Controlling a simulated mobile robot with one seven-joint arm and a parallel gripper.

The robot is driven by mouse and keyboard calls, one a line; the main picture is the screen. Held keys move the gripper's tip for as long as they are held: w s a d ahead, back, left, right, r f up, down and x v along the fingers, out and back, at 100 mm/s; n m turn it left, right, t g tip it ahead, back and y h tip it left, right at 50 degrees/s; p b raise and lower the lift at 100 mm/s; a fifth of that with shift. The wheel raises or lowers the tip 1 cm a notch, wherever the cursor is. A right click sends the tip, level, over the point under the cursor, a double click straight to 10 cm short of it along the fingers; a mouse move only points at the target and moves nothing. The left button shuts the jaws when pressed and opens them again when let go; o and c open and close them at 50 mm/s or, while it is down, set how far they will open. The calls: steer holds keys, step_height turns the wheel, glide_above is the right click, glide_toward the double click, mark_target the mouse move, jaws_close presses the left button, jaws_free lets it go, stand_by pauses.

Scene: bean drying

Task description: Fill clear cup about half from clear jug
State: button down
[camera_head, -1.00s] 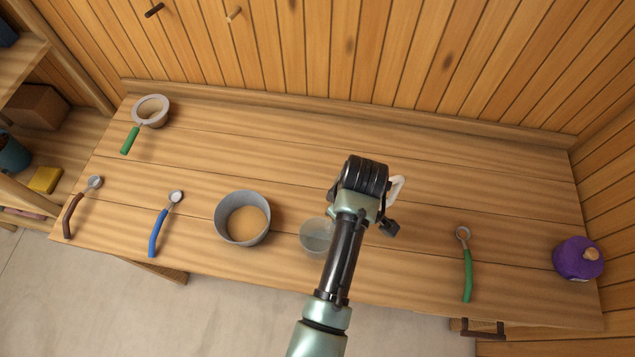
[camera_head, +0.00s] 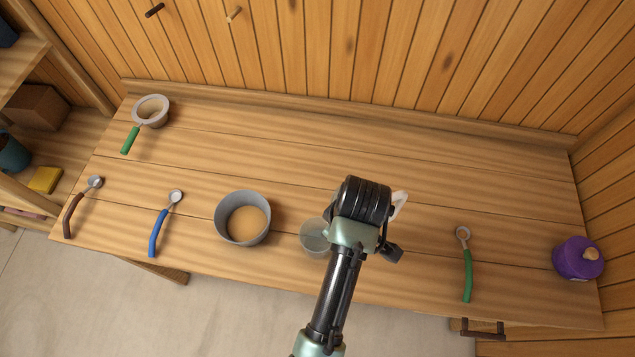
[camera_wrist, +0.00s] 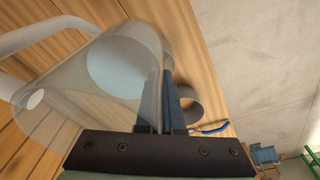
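The clear jug (camera_wrist: 75,105) fills much of the wrist view, tilted in the picture, with a white handle on its left and a pale blue disc of liquid showing through it. My gripper (camera_wrist: 165,80) has its two dark fingers close together, seemingly on the jug's wall, one finger seen through it. In the head view my gripper is hidden under my wrist; only the jug's white handle (camera_head: 400,204) shows to the right. The clear cup (camera_head: 313,240) stands on the table just left of my wrist, partly covered by it; its fill level is hard to tell.
A grey bowl (camera_head: 222,208) with tan contents stands left of the cup. A blue-handled spoon (camera_head: 158,232) lies farther left. A green-handled spoon (camera_head: 467,270) and a purple jar (camera_head: 577,260) are at the right.

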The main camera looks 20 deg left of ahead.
steer(key=shift+r, duration=0.1)
steer(key=s+d+r, duration=0.2)
steer(key=s+r, duration=0.1)
steer(key=s, duration=0.3)
steer(key=shift+s, duration=0.3)
stand_by(0.7)
steer(key=w+d+f+m+h+b, duration=0.1)
steer(key=w+d+f+m+b, duration=0.4)
steer(key=w+f+m+b, duration=0.5)
step_height(320, 180, down, 3)
steer(key=m+b, duration=0.4)
steer(key=b, duration=0.3)
steer(key=shift+w+f+t+h, duration=0.15)
steer(key=shift+w+t+h, duration=0.2)
steer(key=shift+t+h, duration=0.05)
steer(key=shift+d, duration=0.15)
